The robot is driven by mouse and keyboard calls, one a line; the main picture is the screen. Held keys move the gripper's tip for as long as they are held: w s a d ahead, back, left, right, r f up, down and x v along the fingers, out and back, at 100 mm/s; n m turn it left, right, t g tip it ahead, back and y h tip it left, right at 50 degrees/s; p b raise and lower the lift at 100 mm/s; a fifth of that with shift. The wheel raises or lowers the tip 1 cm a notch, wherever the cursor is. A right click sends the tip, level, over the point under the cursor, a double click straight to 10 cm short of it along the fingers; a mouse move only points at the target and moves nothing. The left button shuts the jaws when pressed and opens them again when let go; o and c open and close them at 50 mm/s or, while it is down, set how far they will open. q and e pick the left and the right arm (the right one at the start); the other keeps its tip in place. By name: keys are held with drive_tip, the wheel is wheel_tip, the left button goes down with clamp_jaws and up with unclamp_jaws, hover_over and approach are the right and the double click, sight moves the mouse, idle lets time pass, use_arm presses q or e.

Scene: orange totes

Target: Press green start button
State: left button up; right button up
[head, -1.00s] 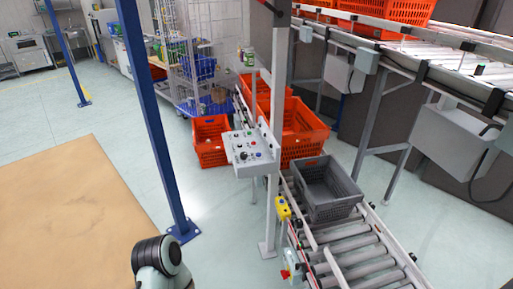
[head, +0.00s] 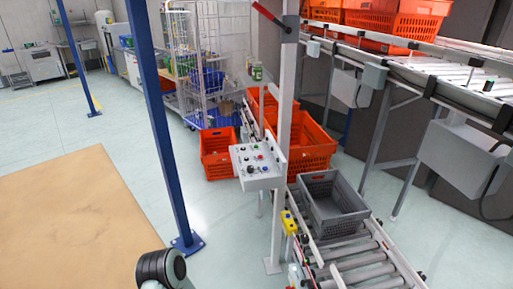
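A grey control panel (head: 247,181) with several small buttons and knobs is mounted beside a pale upright post, near the middle of the head view. Red and dark controls show on its sloped face. The buttons are too small for me to make out the green start button with certainty. Part of my arm, a dark rounded joint, shows at the bottom left, well apart from the panel. Neither gripper is in view.
The pale post (head: 275,225) stands right of the panel. A blue post (head: 160,130) stands to the left. A roller conveyor (head: 362,262) carries a grey crate (head: 345,228); orange totes (head: 216,165) stand behind. Open floor (head: 225,235) lies before the panel.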

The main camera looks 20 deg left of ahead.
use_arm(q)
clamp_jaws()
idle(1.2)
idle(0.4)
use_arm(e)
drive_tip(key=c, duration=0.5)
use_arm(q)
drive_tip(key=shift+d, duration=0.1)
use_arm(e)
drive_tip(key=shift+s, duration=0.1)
